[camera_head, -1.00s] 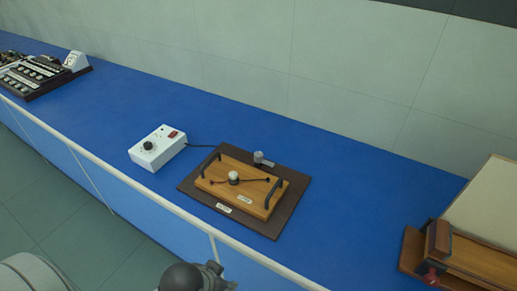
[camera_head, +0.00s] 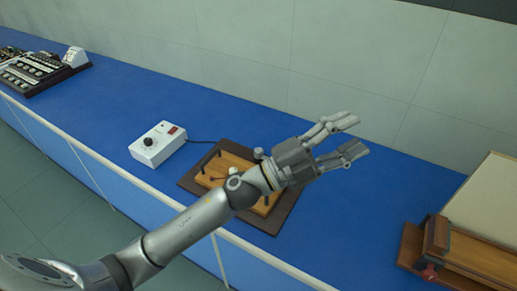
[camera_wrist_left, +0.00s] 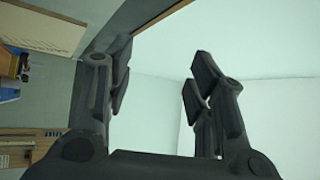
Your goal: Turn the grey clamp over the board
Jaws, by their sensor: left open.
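A wooden board (camera_head: 232,159) lies on a dark base plate (camera_head: 276,221) on the blue bench. A small grey cylindrical piece (camera_head: 258,153), which looks like the grey clamp, stands at the board's back edge. A pale knob (camera_head: 233,171) on the board shows just above my arm. My left gripper (camera_head: 348,136) is open and empty, held above the bench to the right of the board. My left arm and wrist hide much of the board's front and right side. In the left wrist view the open fingers (camera_wrist_left: 160,82) have nothing between them. My right gripper is not in view.
A white control box (camera_head: 158,144) with a black dial stands left of the board, a cable running from it. A wooden apparatus (camera_head: 480,262) stands at the right. Dark equipment (camera_head: 38,75) is at the far left. Bare blue bench lies behind the board, before the wall.

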